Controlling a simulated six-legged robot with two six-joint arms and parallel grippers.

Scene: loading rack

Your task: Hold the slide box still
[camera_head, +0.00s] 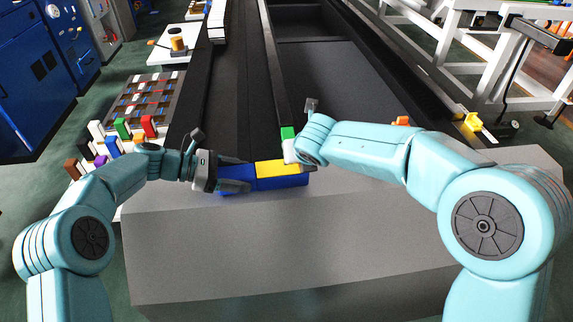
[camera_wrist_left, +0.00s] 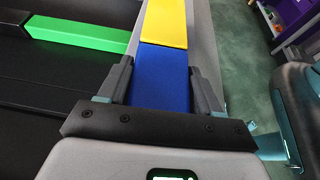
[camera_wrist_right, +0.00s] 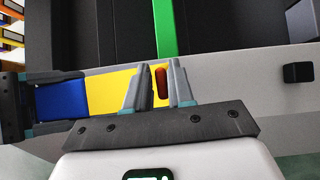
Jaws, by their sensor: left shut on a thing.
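The slide box has a blue body (camera_head: 237,187) and a yellow part (camera_head: 278,168). It lies lengthwise along the top edge of the grey block. My left gripper (camera_head: 237,174) is shut across its blue left end; the left wrist view shows the fingers on both sides of the blue end (camera_wrist_left: 163,78). My right gripper (camera_wrist_right: 162,70) is at the other end, where the yellow part (camera_wrist_right: 108,90) ends. Its fingers stand either side of a small orange-red piece (camera_wrist_right: 161,82); I cannot tell whether they touch it.
The grey block (camera_head: 280,245) fills the front. Dark conveyor lanes run away behind the box, with a green-ended divider (camera_head: 288,132) close behind it. Coloured blocks (camera_head: 122,128) and a sorting rack (camera_head: 150,100) stand at left. A yellow piece (camera_head: 473,122) is at right.

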